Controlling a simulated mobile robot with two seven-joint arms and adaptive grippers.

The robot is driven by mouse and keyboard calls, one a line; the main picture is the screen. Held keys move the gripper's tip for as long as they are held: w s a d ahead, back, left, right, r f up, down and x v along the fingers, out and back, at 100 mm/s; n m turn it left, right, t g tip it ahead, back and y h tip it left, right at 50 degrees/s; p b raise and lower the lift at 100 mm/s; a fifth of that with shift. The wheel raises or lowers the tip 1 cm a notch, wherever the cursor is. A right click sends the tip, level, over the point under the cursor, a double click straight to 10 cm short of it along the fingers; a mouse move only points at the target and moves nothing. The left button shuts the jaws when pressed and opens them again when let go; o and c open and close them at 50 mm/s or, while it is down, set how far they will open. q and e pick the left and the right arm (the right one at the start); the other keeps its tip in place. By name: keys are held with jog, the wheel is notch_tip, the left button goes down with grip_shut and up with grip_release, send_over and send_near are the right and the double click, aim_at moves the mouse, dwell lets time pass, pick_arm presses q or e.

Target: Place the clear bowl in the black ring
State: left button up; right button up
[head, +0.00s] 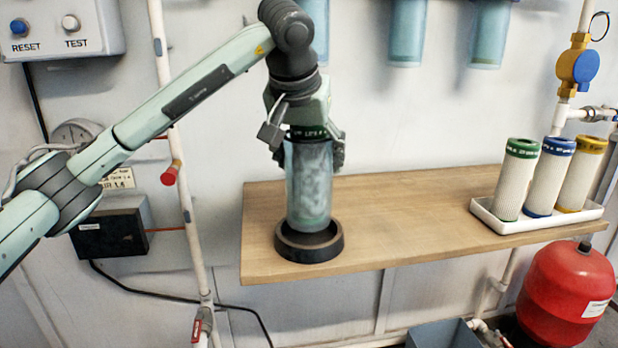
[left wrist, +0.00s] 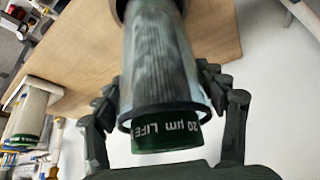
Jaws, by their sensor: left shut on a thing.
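The clear bowl (head: 309,187), a tall bluish see-through cylinder, stands upright at the left of the wooden shelf. A filter cartridge with a green end band (left wrist: 165,127) sits inside it and sticks out of its open top. My left gripper (head: 305,140) is shut on the bowl near its top, with one finger on each side in the left wrist view (left wrist: 168,100). The black ring (head: 309,250) lies on the shelf. The bowl's lower end is within the ring's outline in the head view; I cannot tell if it touches the bottom. My right gripper is not in view.
The wooden shelf (head: 420,215) is clear between the ring and a white tray (head: 535,222) holding green-, blue- and yellow-banded cartridges. Clear housings (head: 408,35) hang above. A pipe (head: 180,180) runs left of the shelf; a red tank (head: 565,295) is at lower right.

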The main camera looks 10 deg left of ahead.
aim_at(309, 179)
pick_arm(q)
notch_tip(309, 179, down, 3)
jog(key=shift+f, duration=0.45)
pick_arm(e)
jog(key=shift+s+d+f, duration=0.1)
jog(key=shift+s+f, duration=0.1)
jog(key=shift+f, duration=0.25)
pick_arm(q)
jog(key=shift+f, duration=0.1)
jog(key=o, duration=1.9)
jog(key=shift+c, duration=0.2)
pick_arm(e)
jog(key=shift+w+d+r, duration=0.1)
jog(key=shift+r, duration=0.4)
